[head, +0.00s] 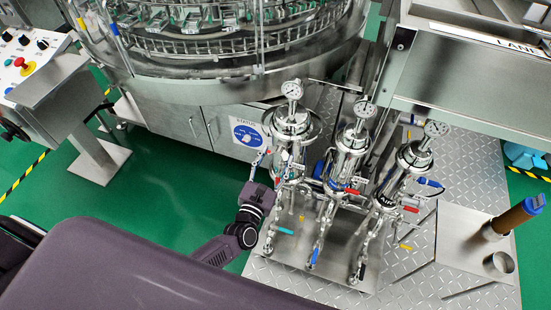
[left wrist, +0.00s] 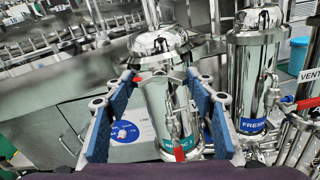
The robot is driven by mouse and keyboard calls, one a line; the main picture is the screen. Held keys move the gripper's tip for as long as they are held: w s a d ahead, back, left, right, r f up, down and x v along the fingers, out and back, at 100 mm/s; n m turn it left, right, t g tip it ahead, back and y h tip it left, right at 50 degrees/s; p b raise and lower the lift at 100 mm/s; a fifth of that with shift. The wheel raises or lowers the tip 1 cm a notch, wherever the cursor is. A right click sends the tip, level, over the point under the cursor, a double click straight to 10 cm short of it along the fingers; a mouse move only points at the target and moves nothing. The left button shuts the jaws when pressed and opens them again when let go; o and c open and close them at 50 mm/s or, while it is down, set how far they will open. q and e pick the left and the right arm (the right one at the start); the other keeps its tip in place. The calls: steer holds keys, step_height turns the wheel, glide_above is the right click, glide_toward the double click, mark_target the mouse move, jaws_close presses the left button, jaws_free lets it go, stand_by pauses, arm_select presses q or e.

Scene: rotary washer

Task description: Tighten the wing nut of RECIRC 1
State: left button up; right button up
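The leftmost of three steel filter housings (head: 291,125) stands on the skid in the head view. In the left wrist view the same housing (left wrist: 160,105) carries a teal label (left wrist: 178,145), partly hidden, ending in "C 1". A steel clamp with what looks like its wing nut (left wrist: 160,71) sits below the domed lid. My left gripper (left wrist: 160,76) is open, with one blue-padded finger on each side of this clamp area. I cannot tell whether the pads touch it. In the head view my left gripper (head: 270,160) reaches to the housing's left side. My right gripper is not in view.
The FRESH housing (left wrist: 254,85) stands close on the right, and the AIR housing (head: 405,170) beyond it. Pipes and coloured valve handles crowd below. The washer cabinet (head: 185,120) stands behind. Green floor (head: 170,185) is open on the left.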

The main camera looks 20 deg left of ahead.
arm_select(q)
steer(key=c, duration=0.3)
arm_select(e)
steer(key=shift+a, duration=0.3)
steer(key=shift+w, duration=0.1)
arm_select(q)
steer(key=shift+f+m+p, duration=0.1)
steer(key=shift+m+p, duration=0.75)
steer(key=shift+m, duration=16.05)
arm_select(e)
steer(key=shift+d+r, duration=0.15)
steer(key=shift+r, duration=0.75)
